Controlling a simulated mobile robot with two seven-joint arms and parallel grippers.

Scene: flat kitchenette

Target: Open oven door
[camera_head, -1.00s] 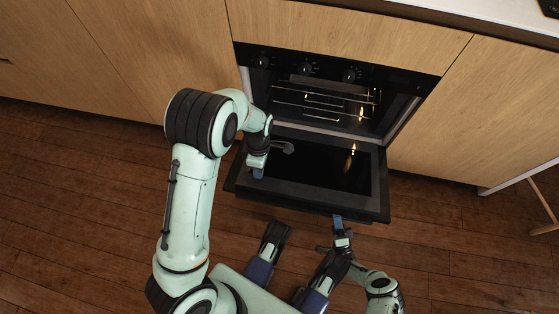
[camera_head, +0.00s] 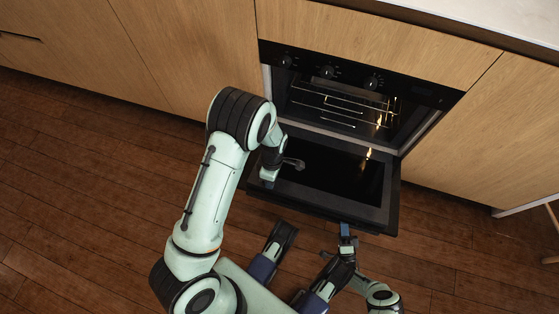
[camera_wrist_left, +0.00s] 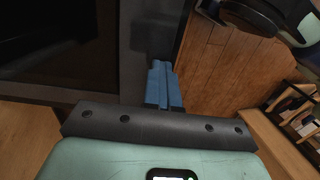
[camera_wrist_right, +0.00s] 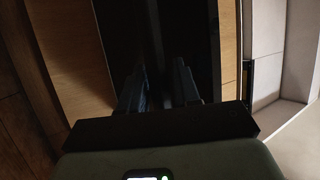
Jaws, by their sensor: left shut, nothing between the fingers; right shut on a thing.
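The black oven (camera_head: 340,105) is open, with its wire racks showing. Its oven door (camera_head: 385,190) is folded far down, with its glass facing up. My left gripper (camera_head: 268,183) is over the left part of the door in the head view. In the left wrist view its blue fingers (camera_wrist_left: 163,85) are together and empty beside the dark door edge. My right gripper (camera_head: 345,230) is at the door's front edge. In the right wrist view its fingers (camera_wrist_right: 158,88) stand apart, with the dark door edge between them; the exact grip is too dark to see.
Wooden cabinet fronts (camera_head: 185,60) flank the oven, and a pale countertop (camera_head: 500,25) runs above at the right. The dark plank floor (camera_head: 90,180) is clear at the left. A light wooden leg (camera_head: 552,225) stands at the right edge.

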